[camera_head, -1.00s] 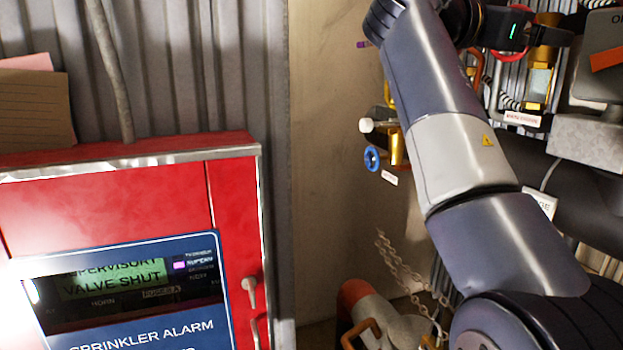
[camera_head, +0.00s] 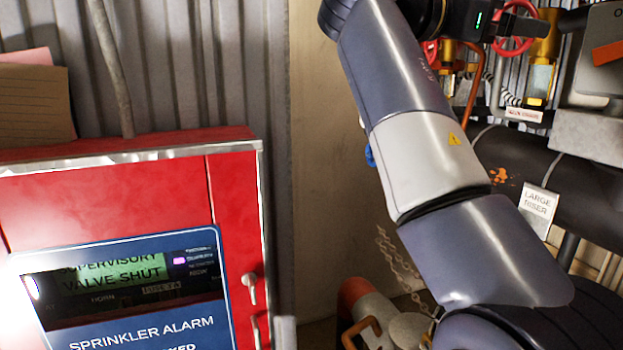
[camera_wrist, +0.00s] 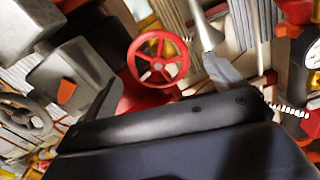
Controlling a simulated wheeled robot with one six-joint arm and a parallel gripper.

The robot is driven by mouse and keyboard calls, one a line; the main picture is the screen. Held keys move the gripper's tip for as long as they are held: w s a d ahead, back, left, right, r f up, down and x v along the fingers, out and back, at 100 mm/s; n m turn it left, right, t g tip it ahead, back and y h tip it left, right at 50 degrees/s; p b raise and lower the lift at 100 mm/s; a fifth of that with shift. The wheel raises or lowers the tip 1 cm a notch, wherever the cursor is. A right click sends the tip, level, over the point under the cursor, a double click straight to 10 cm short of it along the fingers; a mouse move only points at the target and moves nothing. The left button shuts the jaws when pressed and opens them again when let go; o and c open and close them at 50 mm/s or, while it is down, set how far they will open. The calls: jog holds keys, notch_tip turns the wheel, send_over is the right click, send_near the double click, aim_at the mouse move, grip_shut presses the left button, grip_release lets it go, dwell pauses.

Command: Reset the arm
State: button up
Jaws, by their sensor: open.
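My arm rises from the lower right of the head view and leans up and left, with its wrist at the top edge. My gripper (camera_head: 522,22) shows there as a dark body with a small green light, its fingers pointing right. In the wrist view my gripper (camera_wrist: 165,82) has its two fingers spread wide, with nothing held between them. A red handwheel (camera_wrist: 158,58) appears beyond the gap between the fingers. I cannot tell how far it is from them. In the head view a red handwheel (camera_head: 515,42) is partly hidden behind the gripper.
A red sprinkler alarm panel (camera_head: 110,190) fills the left; its display reads "VALVE SHUT". A dark pipe (camera_head: 525,165) tagged "LARGE RISER" runs at right. A grey handwheel (camera_wrist: 25,115) and a gauge (camera_wrist: 314,55) flank the gripper. Plain wall (camera_head: 325,180) stands between panel and arm.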

jog(key=v, duration=0.5)
jog(key=w+d+n+p, duration=0.4)
jog(key=d+n+p, duration=0.6)
jog(key=n, duration=1.1)
jog(key=shift+w+f, duration=0.2)
jog(key=shift+f, duration=0.1)
jog(key=shift+d, duration=0.1)
jog(key=shift+p, duration=0.3)
